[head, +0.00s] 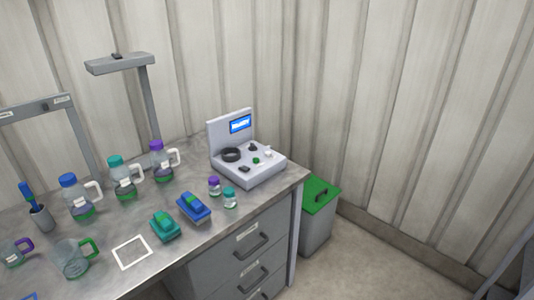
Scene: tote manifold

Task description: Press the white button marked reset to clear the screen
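A light grey console (262,178) stands at the right end of the metal bench, with an upright back panel. Its blue screen (240,124) is lit and shows white text too small to read surely. On its top face, a small white button (268,153) sits toward the right. A green button (256,160), a black ring-shaped part (231,154) and small dark controls are also there. No label marked reset can be read. My gripper is not in view.
Two small capped jars (229,198) stand just in front of the console. Blue (194,208) and green (164,226) blocky items lie nearer. Handled bottles (125,180) stand to the left, beside a grey stand (150,105). A green-lidded bin (320,195) stands right of the bench. Floor at right looks clear.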

